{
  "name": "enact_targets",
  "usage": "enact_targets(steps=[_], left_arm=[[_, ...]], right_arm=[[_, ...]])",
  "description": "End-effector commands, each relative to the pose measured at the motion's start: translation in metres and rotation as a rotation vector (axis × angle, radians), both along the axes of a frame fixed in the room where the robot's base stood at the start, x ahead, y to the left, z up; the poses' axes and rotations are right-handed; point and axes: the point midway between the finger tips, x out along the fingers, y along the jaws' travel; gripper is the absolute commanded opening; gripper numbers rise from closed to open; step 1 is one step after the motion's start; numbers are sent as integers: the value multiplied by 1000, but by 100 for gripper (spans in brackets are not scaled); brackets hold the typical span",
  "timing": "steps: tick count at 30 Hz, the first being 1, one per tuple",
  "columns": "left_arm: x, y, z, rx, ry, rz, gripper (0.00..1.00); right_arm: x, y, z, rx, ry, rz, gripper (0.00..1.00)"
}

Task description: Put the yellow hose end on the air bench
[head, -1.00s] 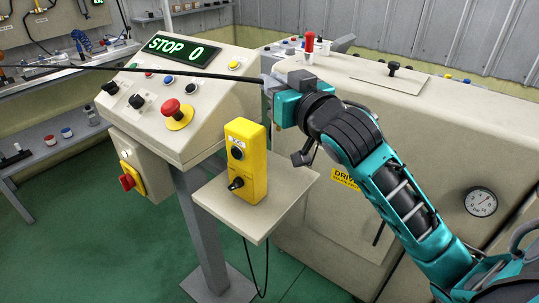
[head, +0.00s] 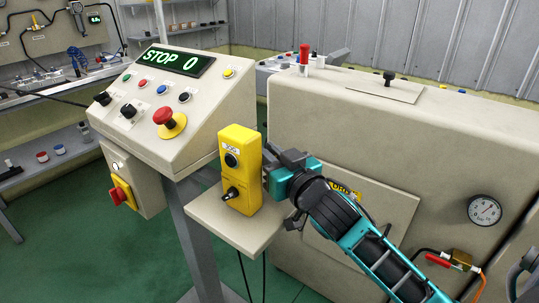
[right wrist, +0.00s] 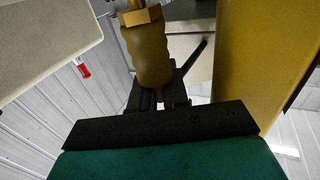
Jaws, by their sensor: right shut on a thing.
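My right gripper (head: 272,172) is low beside the yellow jog box, over the right side of its small shelf. In the right wrist view, its jaws (right wrist: 160,95) are shut on a dull yellow ribbed piece with a brass hex nut, which looks like the yellow hose end (right wrist: 150,55). The head view does not show this piece clearly. The air bench (head: 60,78), with wall fittings and a blue coiled hose, stands at the far left, well away from the gripper. A dark hose (head: 45,98) runs near its front edge. My left gripper is not in view.
The yellow jog box (head: 240,170) stands close left of the gripper on a small shelf (head: 222,222). A sloped STOP console (head: 200,110) stands between gripper and bench. A large beige cabinet (head: 420,140) is behind. Green floor (head: 90,250) is free at lower left.

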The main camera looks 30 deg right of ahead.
Motion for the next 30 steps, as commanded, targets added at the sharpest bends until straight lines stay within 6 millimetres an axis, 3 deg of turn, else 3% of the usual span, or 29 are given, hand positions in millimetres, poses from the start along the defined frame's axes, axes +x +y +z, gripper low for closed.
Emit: enact_targets(steps=[6,7,15,24,30], left_arm=[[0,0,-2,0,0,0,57],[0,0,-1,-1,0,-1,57],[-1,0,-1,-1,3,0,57],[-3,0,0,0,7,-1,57],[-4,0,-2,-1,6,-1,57]], right_arm=[[0,0,-4,0,0,0,0],[0,0,-3,0,1,0,17],[0,0,-3,-1,1,0,40],[-1,0,2,-1,0,0,40],[-24,0,-1,0,3,0,40]])
